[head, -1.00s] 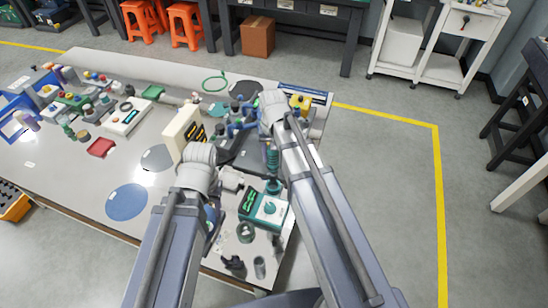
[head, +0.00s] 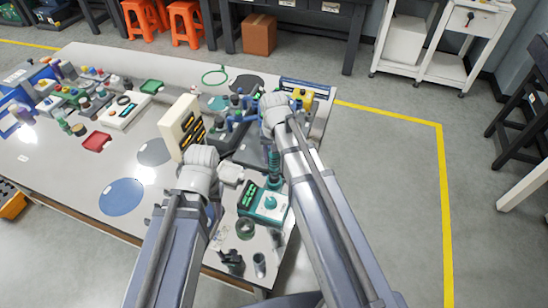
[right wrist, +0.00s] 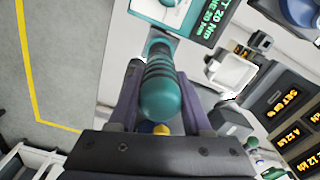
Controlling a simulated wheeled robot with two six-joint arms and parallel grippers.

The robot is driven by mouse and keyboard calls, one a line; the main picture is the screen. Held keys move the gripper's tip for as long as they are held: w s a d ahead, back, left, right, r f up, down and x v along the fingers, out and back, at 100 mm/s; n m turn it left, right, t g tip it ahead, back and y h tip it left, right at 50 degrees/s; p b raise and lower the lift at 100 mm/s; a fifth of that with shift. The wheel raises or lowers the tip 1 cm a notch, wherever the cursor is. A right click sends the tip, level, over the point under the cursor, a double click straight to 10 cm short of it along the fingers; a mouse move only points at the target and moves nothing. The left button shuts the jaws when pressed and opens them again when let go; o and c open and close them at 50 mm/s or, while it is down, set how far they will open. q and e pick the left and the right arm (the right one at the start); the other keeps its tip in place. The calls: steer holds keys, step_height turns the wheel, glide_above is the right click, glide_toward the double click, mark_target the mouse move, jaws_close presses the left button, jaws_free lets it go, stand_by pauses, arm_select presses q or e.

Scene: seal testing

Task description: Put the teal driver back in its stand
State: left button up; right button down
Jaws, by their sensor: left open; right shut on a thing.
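The teal driver (right wrist: 162,95), with dark ribbed bands, is between the fingers of my right gripper (right wrist: 157,82), which is shut on it. In the head view the driver (head: 273,163) shows beside my right forearm, near the teal box (head: 264,204) with the green display and round dial. The box also shows at the top of the right wrist view (right wrist: 180,14). The driver's lower end is hidden, and I cannot tell whether it touches a stand. My left gripper (head: 211,214) is open, mostly hidden under its arm, left of the teal box.
A cream unit with amber displays (head: 181,128) stands left of the grippers. A dark ring (head: 245,229) and grey cup (head: 259,264) are near the front edge. A blue disc (head: 122,197) and red tray (head: 97,141) lie left. The table's left-middle is fairly clear.

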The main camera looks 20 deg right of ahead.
steer(key=shift+f, duration=0.2)
stand_by(0.5)
steer(key=shift+f+b, duration=0.15)
steer(key=shift+b, duration=0.2)
steer(key=shift+c, duration=1.3)
jaws_free()
steer(key=shift+r+p, duration=2.55)
steer(key=shift+f, duration=0.1)
